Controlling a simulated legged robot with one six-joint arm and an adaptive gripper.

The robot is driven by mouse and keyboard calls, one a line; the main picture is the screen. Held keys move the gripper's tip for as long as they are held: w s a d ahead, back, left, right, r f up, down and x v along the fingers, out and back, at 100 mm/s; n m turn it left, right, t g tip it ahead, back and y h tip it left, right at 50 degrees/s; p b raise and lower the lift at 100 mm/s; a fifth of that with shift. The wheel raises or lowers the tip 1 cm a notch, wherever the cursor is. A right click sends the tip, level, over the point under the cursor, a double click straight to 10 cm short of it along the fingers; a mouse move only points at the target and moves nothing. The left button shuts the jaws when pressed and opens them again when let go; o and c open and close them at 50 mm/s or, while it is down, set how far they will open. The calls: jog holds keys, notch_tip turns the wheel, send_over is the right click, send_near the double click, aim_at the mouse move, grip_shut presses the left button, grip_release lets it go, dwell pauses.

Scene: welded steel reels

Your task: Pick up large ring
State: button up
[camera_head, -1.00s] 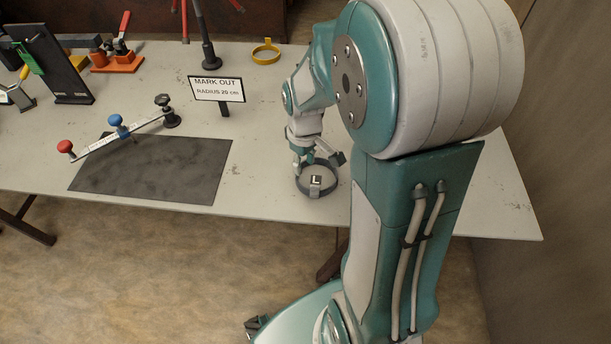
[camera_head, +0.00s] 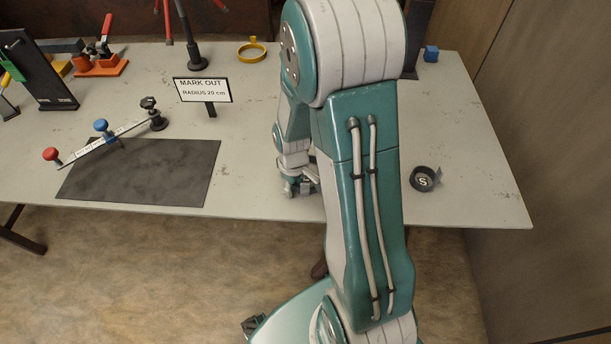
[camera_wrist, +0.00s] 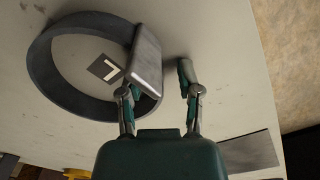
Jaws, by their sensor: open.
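The large ring (camera_wrist: 62,92) is a dark grey band with a pale block-like tab (camera_wrist: 148,62) on its side. It lies on the table, and an "L" label (camera_wrist: 106,70) shows inside it in the wrist view. My gripper (camera_wrist: 158,78) is open, one finger at the tab's near end, overlapping it in the picture, and the other apart to the right over bare table. I cannot tell whether a finger touches the tab. In the head view my gripper (camera_head: 299,188) is low at the table's front part, and my arm and gripper hide most of the ring.
A small dark ring marked "S" (camera_head: 424,178) lies right of my arm. A yellow ring (camera_head: 251,50) lies behind. The table's front edge is close.

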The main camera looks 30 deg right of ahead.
grip_shut()
dwell(0.3)
jog(key=shift+r, duration=0.5)
notch_tip(320, 180, up, 2)
jog(key=shift+r, duration=0.1)
jog(key=s+d+r, duration=0.2)
jog(key=s+r, duration=0.8)
jog(key=s, duration=0.3)
jog(key=shift+s+d, duration=0.35)
jog(key=shift+d, duration=0.05)
